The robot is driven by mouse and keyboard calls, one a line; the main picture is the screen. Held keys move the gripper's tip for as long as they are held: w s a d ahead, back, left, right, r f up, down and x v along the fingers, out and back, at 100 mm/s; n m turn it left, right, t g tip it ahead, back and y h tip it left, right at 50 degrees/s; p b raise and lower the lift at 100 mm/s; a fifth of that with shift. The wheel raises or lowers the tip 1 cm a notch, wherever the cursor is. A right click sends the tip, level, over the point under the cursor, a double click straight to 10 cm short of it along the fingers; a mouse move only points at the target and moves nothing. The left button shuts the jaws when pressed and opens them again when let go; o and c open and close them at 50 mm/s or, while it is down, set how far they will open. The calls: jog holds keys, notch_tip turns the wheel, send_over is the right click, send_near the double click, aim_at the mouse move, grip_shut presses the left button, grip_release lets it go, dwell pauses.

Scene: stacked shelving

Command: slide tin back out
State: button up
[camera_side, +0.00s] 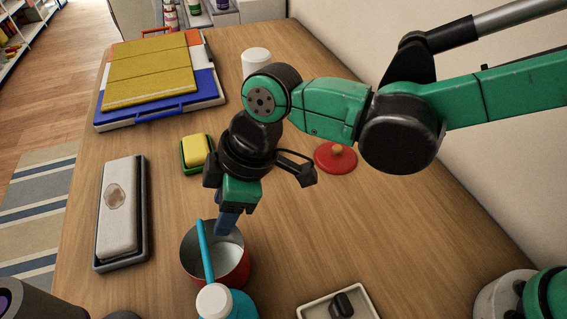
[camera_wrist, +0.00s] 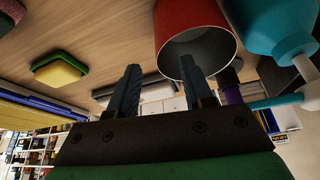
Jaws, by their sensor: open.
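A red tin (camera_side: 236,272), open-topped with a pale grey inside, stands on the wooden table near the front in the side view. The teal spout of a bottle crosses in front of part of it. In the wrist view the tin (camera_wrist: 190,22) is at the top right, its mouth facing the fingers. My gripper (camera_side: 228,222) points down at the tin's mouth. In the wrist view my gripper (camera_wrist: 158,68) is open with nothing between its blue fingers. One fingertip overlaps the tin's mouth; I cannot tell whether it is inside or touching.
A teal bottle (camera_side: 228,302) stands close in front of the tin. A yellow sponge in a green dish (camera_side: 197,153), a stone block (camera_side: 119,205), a red lid (camera_side: 335,160), a white cylinder (camera_side: 256,60) and a pale tray (camera_side: 312,312) lie around.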

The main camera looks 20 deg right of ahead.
aim_at(212, 237)
jog(key=shift+x, duration=2.8)
grip_shut()
